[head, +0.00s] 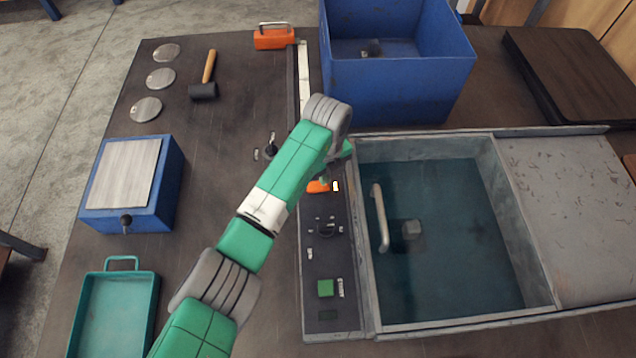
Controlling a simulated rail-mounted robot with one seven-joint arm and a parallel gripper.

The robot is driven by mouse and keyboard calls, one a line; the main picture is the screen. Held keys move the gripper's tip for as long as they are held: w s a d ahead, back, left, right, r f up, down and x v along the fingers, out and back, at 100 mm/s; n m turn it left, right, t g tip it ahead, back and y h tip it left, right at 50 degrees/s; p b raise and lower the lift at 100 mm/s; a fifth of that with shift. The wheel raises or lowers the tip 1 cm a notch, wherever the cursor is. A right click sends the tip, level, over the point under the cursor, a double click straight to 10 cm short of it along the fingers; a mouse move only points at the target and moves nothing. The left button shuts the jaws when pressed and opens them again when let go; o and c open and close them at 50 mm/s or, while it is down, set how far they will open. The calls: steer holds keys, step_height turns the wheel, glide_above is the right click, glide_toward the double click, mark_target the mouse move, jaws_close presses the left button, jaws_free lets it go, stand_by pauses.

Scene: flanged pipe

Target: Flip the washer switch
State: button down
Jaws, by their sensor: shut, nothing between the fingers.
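The washer is a grey-rimmed tank (510,215) of dark blue-green liquid at the right. Its dark control panel (316,268) runs along the tank's left side. An orange piece (317,187), perhaps the switch, shows at the panel's upper part beside a small white label. My gripper (347,151) is mostly hidden behind my wrist, near the tank's upper left corner. It is shut and holds nothing visible. Whether it touches the orange piece I cannot tell.
A black lever (271,148) stands left of my arm. A tall blue bin (395,95) stands behind the tank. A blue box (170,185), a teal tray (113,315), a hammer (205,85) and metal discs lie at left. A grey lid (585,210) covers the tank's right side.

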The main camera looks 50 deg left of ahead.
step_height(320, 180, up, 7)
steer(key=p, duration=0.7)
steer(key=shift+f, duration=0.15)
stand_by(0.4)
